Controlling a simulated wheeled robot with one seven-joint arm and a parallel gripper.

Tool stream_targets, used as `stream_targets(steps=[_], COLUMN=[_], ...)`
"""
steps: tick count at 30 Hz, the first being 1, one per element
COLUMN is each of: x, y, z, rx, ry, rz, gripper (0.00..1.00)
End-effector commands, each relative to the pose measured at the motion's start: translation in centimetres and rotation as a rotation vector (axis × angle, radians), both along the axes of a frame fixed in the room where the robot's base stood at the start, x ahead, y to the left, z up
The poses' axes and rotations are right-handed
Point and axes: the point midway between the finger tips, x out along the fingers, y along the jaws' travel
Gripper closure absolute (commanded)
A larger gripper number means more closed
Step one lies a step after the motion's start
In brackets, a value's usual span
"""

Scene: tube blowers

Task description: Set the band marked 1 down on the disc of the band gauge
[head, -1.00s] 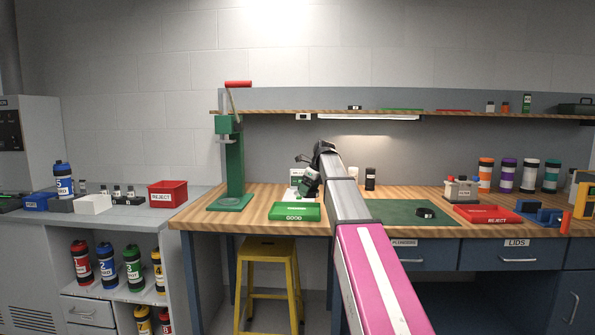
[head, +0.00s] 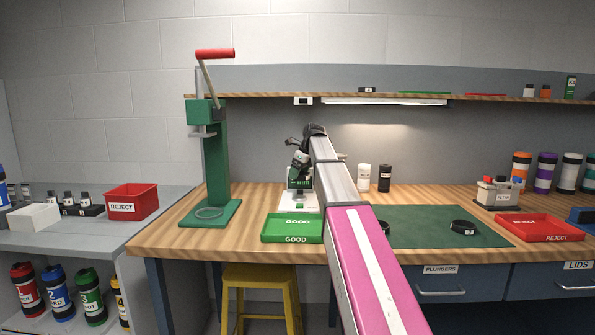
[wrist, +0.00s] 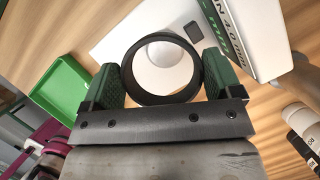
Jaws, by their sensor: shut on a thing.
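My gripper (wrist: 160,76) is shut on a black band (wrist: 160,100), one finger on each side of it. No number shows on the band. In the wrist view the band hangs over the white base of the band gauge (wrist: 108,47), and a pale round disc (wrist: 166,52) shows partly through and beyond the ring. I cannot tell whether the band touches the disc. In the head view my gripper (head: 299,163) is in front of the gauge's green and white upright (head: 299,184), behind the green GOOD tray (head: 291,238).
Black bands lie on the green mat (head: 420,237), one at its right (head: 463,227) and one partly behind my arm (head: 384,227). White (head: 364,178) and black (head: 384,178) containers stand right of the gauge. A green lever press (head: 216,165) stands left.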

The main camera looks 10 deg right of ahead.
Motion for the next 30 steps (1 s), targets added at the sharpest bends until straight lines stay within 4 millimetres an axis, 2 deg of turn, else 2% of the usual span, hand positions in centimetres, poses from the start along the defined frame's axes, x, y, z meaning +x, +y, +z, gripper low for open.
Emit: stream_targets(steps=[14, 30], x=[0.0, 0.0], y=[0.0, 0.0], z=[-0.2, -3.8], rx=[0.003, 0.002], ry=[-0.001, -0.002], rz=[0.003, 0.002], gripper=[0.38, 0.38])
